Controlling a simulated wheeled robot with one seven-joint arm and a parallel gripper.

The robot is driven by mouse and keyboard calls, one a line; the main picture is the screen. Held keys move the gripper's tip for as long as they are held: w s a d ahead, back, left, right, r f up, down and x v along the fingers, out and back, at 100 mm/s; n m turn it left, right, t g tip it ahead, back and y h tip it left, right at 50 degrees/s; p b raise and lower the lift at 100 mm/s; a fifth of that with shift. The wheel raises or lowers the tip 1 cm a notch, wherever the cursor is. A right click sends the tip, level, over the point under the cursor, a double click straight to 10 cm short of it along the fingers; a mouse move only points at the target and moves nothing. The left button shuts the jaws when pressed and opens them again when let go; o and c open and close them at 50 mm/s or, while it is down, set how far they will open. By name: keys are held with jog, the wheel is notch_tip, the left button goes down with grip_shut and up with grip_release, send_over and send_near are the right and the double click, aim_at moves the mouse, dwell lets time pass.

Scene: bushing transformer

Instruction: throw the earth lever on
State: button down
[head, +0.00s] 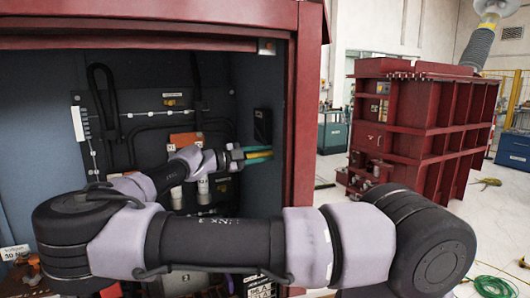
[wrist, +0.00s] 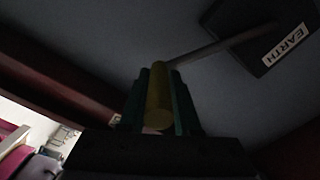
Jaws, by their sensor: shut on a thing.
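The earth lever has a yellow cylindrical grip (wrist: 158,98) on a thin grey rod (wrist: 215,47). The rod runs to a dark box (wrist: 262,30) with a white EARTH label at the upper right of the wrist view. My gripper (wrist: 160,100) has green fingers on both sides of the yellow grip and is shut on it. In the head view my gripper (head: 257,155) is beside the cabinet's right inner wall, just below a black box (head: 262,126). The yellow grip shows as a strip between the green fingers; the rod cannot be made out there.
The red cabinet (head: 308,100) has a frame post right of my gripper. Inside are black cables (head: 105,110), an orange block (head: 185,140) and pale cylinders. My arm spans the cabinet's opening. A red transformer (head: 425,125) stands farther off, with a green hose (head: 495,287) on the floor.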

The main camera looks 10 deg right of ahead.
jog(key=shift+w+a+f, duration=0.2)
jog(key=shift+w+f, duration=0.05)
jog(key=shift+f, duration=0.15)
jog(key=c, duration=0.7)
grip_release()
jog(key=shift+w, duration=0.15)
jog(key=a, duration=0.3)
jog(key=s+a, duration=0.1)
jog(key=a, duration=0.2)
jog(key=s+a, duration=0.1)
jog(key=a, duration=0.3)
jog(key=shift+s+a+r, duration=0.1)
jog(key=shift+s, duration=0.1)
